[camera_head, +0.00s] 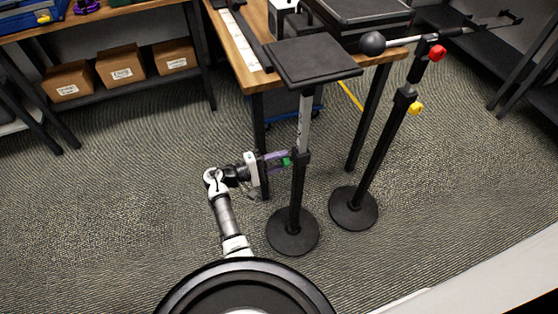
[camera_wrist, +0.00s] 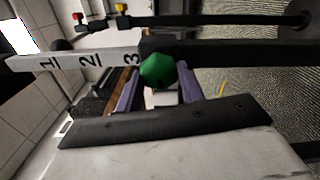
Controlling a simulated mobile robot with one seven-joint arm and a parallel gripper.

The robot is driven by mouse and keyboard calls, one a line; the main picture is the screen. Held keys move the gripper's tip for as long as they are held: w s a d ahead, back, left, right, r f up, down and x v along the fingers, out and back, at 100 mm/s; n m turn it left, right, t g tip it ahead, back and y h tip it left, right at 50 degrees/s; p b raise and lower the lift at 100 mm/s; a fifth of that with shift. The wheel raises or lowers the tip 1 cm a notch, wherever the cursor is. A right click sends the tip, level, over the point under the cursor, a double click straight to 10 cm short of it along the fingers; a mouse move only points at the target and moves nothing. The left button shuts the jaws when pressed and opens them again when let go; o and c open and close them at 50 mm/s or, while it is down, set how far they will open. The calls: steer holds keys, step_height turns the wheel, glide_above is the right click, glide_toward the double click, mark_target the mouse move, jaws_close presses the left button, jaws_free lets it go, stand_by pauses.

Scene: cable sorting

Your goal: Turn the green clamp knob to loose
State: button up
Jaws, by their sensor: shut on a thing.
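The green clamp knob (camera_head: 286,161) sits on the collar of a black stand (camera_head: 298,190) with a square flat top (camera_head: 312,60) and a round base. In the wrist view the green knob (camera_wrist: 158,71) is between the purple fingers of my gripper (camera_wrist: 160,80). A pale post with the numbers 1, 2 and 3 (camera_wrist: 90,60) runs into the collar, with the 3 nearest it. In the head view my gripper (camera_head: 277,162) reaches the knob from the left, roughly level. It is shut on the knob. The knob's turn angle cannot be told.
A second black stand (camera_head: 380,155) with a red knob (camera_head: 437,53) and a yellow knob (camera_head: 416,108) is close on the right. A wooden table (camera_head: 245,60) stands behind. Cardboard boxes (camera_head: 120,66) sit on a shelf at left.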

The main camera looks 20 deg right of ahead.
steer(key=o, duration=1)
steer(key=shift+a, duration=0.1)
steer(key=a+b, duration=0.1)
steer(key=a, duration=0.6)
steer(key=a+b, duration=0.2)
steer(key=a, duration=0.4)
steer(key=shift+s+a, duration=0.2)
steer(key=shift+a, duration=0.15)
